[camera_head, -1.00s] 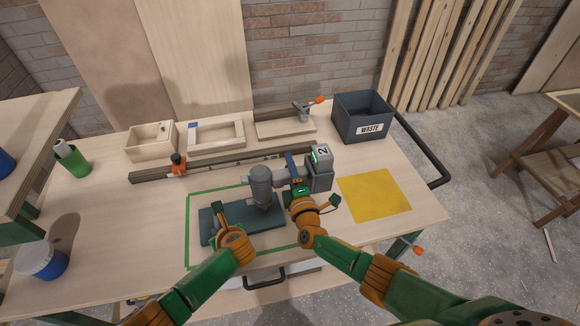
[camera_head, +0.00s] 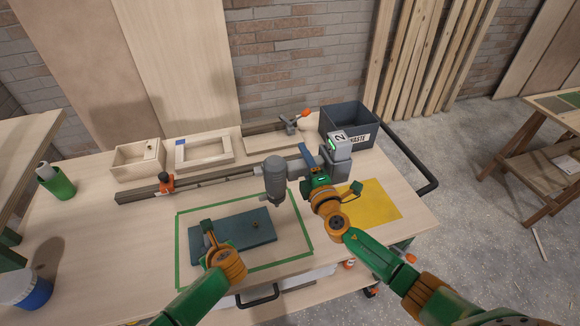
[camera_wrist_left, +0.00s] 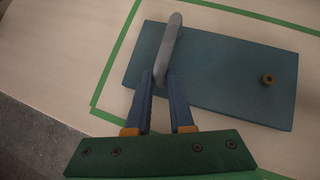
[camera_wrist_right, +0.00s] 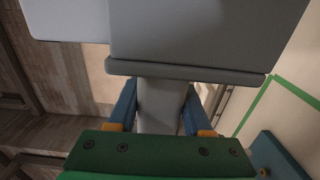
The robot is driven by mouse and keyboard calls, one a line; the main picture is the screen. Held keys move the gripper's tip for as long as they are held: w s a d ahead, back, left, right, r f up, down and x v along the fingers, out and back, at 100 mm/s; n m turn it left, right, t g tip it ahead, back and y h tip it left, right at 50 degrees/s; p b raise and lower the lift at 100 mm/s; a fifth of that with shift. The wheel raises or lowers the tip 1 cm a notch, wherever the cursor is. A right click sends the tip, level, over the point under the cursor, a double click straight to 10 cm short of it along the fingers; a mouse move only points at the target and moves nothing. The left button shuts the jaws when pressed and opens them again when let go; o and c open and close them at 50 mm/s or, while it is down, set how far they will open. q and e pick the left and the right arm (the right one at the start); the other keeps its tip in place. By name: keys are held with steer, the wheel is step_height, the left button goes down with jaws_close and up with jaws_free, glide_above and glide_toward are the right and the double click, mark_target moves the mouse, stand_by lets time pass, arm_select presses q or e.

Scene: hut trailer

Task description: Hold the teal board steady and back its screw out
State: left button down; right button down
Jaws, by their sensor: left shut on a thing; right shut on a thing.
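The teal board (camera_head: 258,226) lies flat on the bench inside a green tape outline; it also shows in the left wrist view (camera_wrist_left: 225,70). A brass-coloured screw (camera_wrist_left: 268,79) stands in the board near its right end, its head above the surface. My left gripper (camera_head: 211,240) is shut on a grey upright handle (camera_wrist_left: 168,50) at the board's left end. My right gripper (camera_head: 318,168) is shut on the grip of a grey power driver (camera_head: 275,178). The driver's nose points down, beyond and to the right of the board, apart from it. Its battery block is marked 2.
A yellow square (camera_head: 372,205) lies at the right. A dark waste bin (camera_head: 350,122) stands at the back right. A rail with an orange clamp (camera_head: 166,183), a wooden box (camera_head: 137,158) and a frame (camera_head: 204,152) line the back.

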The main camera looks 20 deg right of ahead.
stand_by(0.4)
arm_select(q)
steer(key=c, duration=0.7)
jaws_free()
